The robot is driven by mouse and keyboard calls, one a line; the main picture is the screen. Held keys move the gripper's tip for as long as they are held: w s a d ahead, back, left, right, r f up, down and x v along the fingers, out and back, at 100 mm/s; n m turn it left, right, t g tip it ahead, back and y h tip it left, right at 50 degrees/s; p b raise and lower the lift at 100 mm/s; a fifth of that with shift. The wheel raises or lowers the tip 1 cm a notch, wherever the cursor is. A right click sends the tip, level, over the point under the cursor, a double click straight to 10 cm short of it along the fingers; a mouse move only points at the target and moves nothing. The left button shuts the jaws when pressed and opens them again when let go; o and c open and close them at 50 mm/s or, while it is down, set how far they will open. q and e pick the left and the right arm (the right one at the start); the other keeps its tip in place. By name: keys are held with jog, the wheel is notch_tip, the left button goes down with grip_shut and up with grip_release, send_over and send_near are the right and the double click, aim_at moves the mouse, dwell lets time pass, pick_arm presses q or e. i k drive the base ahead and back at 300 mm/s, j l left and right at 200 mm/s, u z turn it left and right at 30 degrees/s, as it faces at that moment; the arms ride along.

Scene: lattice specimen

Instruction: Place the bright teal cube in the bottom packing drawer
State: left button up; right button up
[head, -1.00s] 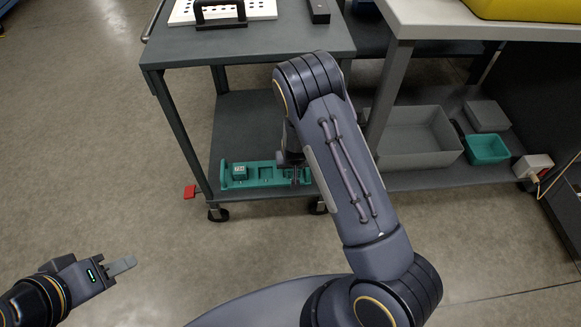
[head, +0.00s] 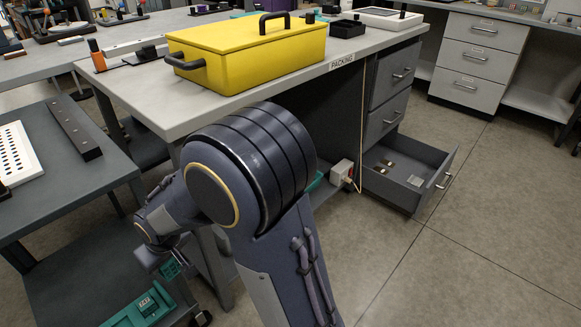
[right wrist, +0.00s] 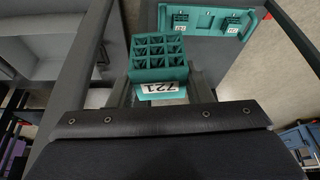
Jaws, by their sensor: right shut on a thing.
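The bottom packing drawer (head: 432,192), under the bench marked PACKING, is pulled open at the right. A few small things lie in it. My left gripper is out of view.
A yellow case (head: 250,55) is on the packing bench (head: 300,72). A white box with a cable (head: 342,172) stands left of the drawer. Floor before the drawer is clear.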

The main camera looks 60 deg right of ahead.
aim_at(391, 176)
jog(key=l+z, duration=0.25)
jog(key=l, duration=0.25)
jog(key=l+z, duration=0.3)
jog(key=l, duration=0.2)
jog(key=i+l+z, duration=0.25)
jog(key=l, duration=0.2)
jog(key=i+l+z, duration=0.1)
jog(key=l+z, duration=0.15)
jog(key=l, duration=0.2)
jog(key=i+l, duration=0.2)
jog(key=l, duration=0.15)
jog(key=i+l, duration=0.2)
jog(key=l, duration=0.2)
jog(key=i+l, duration=0.15)
jog(key=l, duration=0.2)
jog(key=i+l, duration=0.2)
jog(key=l, duration=0.15)
jog(key=i+l+z, duration=0.1)
jog(key=l, duration=0.3)
jog(key=i, duration=0.25)
